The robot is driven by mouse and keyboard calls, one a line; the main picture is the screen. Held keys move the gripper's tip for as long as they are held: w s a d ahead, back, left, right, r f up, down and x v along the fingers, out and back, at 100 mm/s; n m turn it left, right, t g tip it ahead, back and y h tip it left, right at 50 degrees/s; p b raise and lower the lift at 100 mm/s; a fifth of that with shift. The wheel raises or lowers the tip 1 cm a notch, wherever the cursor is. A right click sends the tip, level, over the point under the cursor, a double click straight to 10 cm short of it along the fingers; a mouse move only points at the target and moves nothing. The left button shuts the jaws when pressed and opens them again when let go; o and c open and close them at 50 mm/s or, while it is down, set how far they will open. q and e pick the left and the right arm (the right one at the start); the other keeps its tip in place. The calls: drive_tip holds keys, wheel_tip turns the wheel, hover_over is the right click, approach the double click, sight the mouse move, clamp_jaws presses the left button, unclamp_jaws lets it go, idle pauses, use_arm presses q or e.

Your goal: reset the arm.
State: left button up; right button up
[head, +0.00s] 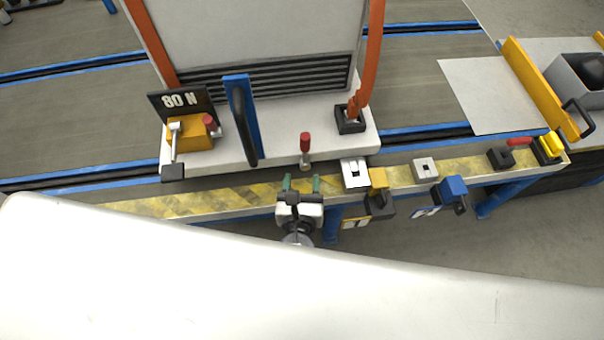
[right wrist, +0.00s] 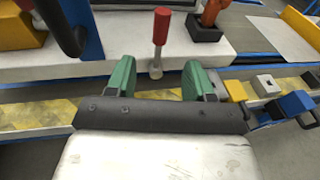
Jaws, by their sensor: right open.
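My right gripper (head: 302,185) is in the middle of the head view, in front of the station's edge. Its two green fingers are apart with nothing between them; they also show in the right wrist view (right wrist: 161,80). Just beyond them a red-handled lever (head: 305,143) stands upright on the white base of the station. In the right wrist view the lever (right wrist: 161,28) appears between and beyond the fingertips, apart from them. My left gripper is not in view.
A yellow block (head: 190,135) with a lever and an "80 N" sign (head: 180,101) stand left. A blue post with a black handle (head: 243,118) stands near the lever. An orange cable ends in a black socket (head: 349,120). Several small switches line the yellow-striped rail (head: 460,167) to the right.

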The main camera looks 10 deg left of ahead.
idle(0.4)
drive_tip(key=s+d+f+m+g+h+p, duration=0.1)
drive_tip(key=s+d+f+m+g, duration=0.3)
drive_tip(key=f, duration=0.5)
drive_tip(key=s+d+f+m+g+h+p, duration=0.1)
drive_tip(key=s+d+f+m+g, duration=0.15)
drive_tip(key=d+f+m, duration=0.45)
drive_tip(key=s+d+f+m+g, duration=0.3)
drive_tip(key=d+f+m+g, duration=0.15)
drive_tip(key=f, duration=0.55)
drive_tip(key=s+d+f+m+g+p, duration=0.1)
drive_tip(key=s+d+f+m+g, duration=0.1)
drive_tip(key=s+d+f+m, duration=0.2)
drive_tip(key=s+d+f+m+g+p, duration=0.1)
drive_tip(key=s+d+f+m, duration=0.3)
drive_tip(key=s+d+m, duration=0.6)
drive_tip(key=s+m+g, duration=0.1)
drive_tip(key=s+m, duration=0.4)
drive_tip(key=s, duration=0.2)
drive_tip(key=shift+s, duration=0.2)
drive_tip(key=shift+f+m, duration=0.1)
drive_tip(key=shift+m, duration=0.15)
